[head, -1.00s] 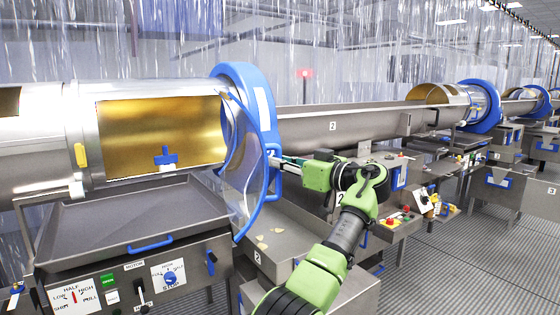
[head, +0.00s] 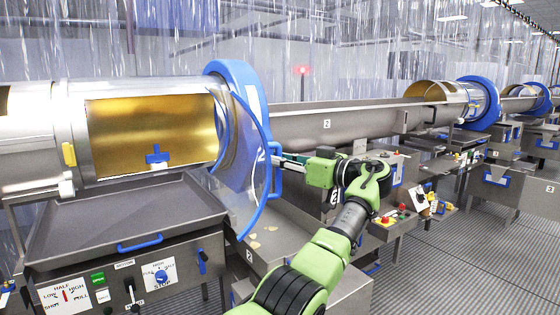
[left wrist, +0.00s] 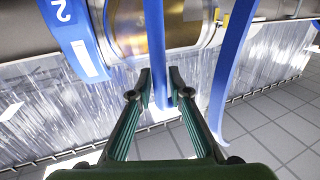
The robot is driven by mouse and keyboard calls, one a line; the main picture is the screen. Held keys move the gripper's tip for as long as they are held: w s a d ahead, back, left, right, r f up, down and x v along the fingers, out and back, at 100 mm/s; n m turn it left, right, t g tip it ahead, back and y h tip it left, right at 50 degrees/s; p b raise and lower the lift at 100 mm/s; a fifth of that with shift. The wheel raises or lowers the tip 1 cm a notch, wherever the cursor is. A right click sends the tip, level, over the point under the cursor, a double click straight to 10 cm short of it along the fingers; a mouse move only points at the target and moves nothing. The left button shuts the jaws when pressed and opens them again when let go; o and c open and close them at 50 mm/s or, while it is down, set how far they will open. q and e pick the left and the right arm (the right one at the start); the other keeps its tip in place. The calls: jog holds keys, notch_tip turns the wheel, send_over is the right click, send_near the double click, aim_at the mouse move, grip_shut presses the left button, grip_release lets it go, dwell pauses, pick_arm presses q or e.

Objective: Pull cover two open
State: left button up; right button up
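Cover two is the clear curved guard with a blue rim (head: 262,215) at the blue ring (head: 234,75) on the open end of the metal drum (head: 150,125). It stands swung out from the ring. Its blue handle (head: 276,178) is on the outer edge. My left gripper (head: 284,161) is at this handle. In the left wrist view, the gripper's fingers (left wrist: 160,88) lie on both sides of the blue handle bar (left wrist: 156,50), close against it. The blue rim (left wrist: 232,70) curves past on the right. My right gripper is not in view.
A grey tray with a blue handle (head: 140,243) and a control panel (head: 110,288) stand under the drum. A long metal trough (head: 335,128) runs behind my arm. A control box with red buttons (head: 388,220) is close to its right. The grey floor (head: 450,270) is clear on the right.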

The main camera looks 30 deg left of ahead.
pick_arm(q)
jog(key=shift+a, duration=0.1)
jog(key=d, duration=1.2)
jog(key=shift+s, duration=0.35)
